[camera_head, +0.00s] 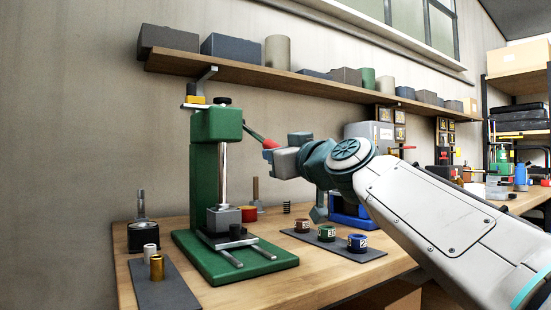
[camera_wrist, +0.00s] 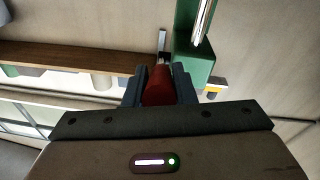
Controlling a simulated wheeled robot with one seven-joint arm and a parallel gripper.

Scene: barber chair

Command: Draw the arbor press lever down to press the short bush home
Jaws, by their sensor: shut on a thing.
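The green arbor press (camera_head: 205,160) stands on the bench with its base plate toward me. Its lever (camera_head: 256,136) slants down to the right from the head and ends in a red knob. My gripper (camera_head: 284,150) is at that knob, to the right of the press head. In the wrist view, the red knob (camera_wrist: 158,84) sits between my two dark fingers, and my gripper (camera_wrist: 158,88) is shut on it. The steel ram (camera_head: 223,170) hangs upright above a grey block (camera_head: 223,218).
A grey mat (camera_head: 165,290) with a brass and a pale cylinder lies left of the press. Another mat (camera_head: 350,252) with several numbered rings lies to the right, below my arm. A long shelf (camera_head: 300,82) with boxes runs along the wall above my gripper.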

